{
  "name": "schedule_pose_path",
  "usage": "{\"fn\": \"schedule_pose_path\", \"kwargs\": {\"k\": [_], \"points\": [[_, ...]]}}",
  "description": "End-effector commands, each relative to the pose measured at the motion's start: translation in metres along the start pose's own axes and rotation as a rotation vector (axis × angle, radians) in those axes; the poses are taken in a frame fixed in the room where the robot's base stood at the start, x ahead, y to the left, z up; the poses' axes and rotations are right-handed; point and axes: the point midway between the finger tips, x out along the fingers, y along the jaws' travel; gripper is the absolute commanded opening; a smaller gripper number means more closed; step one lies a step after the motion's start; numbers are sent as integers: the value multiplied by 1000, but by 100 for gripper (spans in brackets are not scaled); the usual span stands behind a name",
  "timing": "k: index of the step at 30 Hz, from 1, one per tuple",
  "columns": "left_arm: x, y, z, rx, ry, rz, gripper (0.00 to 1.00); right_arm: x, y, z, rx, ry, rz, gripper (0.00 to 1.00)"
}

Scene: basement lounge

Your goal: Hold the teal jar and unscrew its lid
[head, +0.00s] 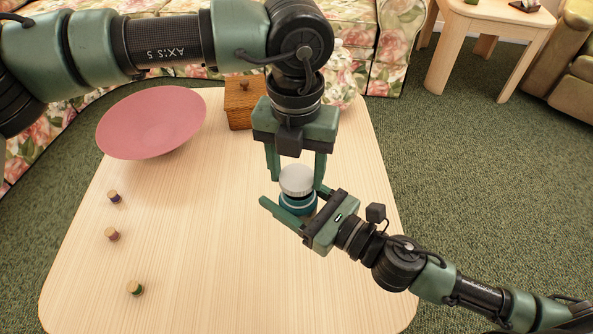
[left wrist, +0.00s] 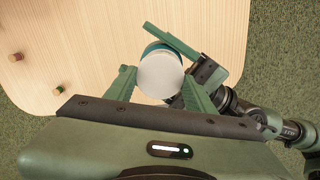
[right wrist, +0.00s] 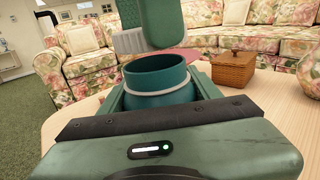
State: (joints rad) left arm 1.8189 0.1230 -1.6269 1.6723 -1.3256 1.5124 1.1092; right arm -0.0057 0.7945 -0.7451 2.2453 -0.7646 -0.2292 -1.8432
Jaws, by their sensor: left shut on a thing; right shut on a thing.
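The teal jar (head: 298,207) is upright near the right side of the table, with its open, dark mouth showing in the right wrist view (right wrist: 157,80). My right gripper (head: 290,212) is shut on the jar's body from the side. The white lid (head: 296,180) is off the jar and just above it, also seen from above in the left wrist view (left wrist: 160,75). My left gripper (head: 298,178) points down and is shut on the lid. The lid's ribbed side (right wrist: 131,41) shows behind one finger in the right wrist view. Whether the jar's base touches the table is hidden.
The pale wood table (head: 200,260) holds a pink bowl (head: 150,122), a lidded wicker box (head: 240,103) and small corks (head: 114,196), (head: 112,234), (head: 135,288) along the left. A patterned vase (head: 340,70) is at the back. The table's front middle is clear.

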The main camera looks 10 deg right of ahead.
Motion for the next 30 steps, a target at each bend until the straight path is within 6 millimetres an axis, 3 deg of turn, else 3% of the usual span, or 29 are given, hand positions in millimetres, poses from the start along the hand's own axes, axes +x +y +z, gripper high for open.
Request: {"fn": "schedule_pose_path", "kwargs": {"k": [10,20,30], "points": [[-2,-1,-1,2,1,-1,5,0,0,2,-1,-3,-1,0],[-38,-2,0,3,0,-2,5,0,0,2,-1,-4,-1,0],[-40,-2,-1,3,3,-1,5,2,-3,3,-1,-5,-11,0]]}}
